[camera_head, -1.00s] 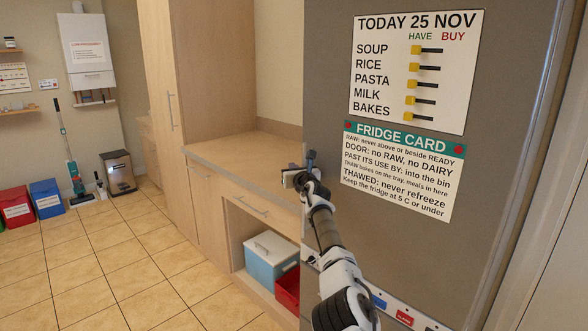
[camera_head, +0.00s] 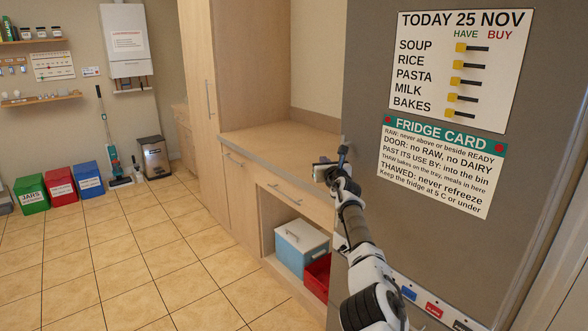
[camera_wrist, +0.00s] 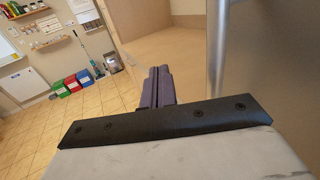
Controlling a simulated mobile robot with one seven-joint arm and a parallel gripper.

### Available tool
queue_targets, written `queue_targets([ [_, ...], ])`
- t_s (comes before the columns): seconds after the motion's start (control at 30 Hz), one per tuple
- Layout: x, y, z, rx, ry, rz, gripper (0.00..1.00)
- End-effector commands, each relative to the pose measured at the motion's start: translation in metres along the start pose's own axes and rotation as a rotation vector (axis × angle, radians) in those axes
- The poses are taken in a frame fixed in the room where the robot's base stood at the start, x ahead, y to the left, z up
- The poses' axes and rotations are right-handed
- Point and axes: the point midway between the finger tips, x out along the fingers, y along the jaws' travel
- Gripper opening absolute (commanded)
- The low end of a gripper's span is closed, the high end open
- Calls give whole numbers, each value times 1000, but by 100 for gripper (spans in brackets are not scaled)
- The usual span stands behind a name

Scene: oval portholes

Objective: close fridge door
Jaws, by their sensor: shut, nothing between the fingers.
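The fridge door (camera_head: 530,215) is a large grey panel filling the right of the head view, with a shopping list and a fridge card on its face. My gripper (camera_head: 328,168) is at the door's left edge in the head view, beside the counter front. In the wrist view its dark fingers (camera_wrist: 157,88) are together, empty, left of the strip. I cannot tell whether it touches the door. The fridge's inside is not visible.
A wooden counter (camera_head: 275,137) with drawers and a tall cabinet (camera_head: 205,120) stand left of the door. A blue-and-white box (camera_head: 298,245) and a red bin (camera_head: 318,277) sit under the counter. The tiled floor (camera_head: 150,260) at left is clear.

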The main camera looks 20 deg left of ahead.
Motion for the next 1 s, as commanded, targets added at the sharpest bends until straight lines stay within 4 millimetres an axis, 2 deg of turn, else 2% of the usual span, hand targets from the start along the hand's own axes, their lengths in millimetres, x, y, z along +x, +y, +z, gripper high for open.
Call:
queue_targets([
  [0.03, -2, 2, 5, -2, 5, -1, 0],
  [0.37, -12, 25, 5, -1, 2, 7, 0],
  [0.43, -13, 36, -4, 5, 1, 19, 0],
  [0.5, -15, 42, -4, 6, 1, 23, 0],
  [0.7, -24, 49, -3, 5, -1, 8, 0],
  [0.8, -30, 66, -3, 5, 1, 15, 0],
  [1.0, -41, 85, -2, 2, -1, 11, 0],
])
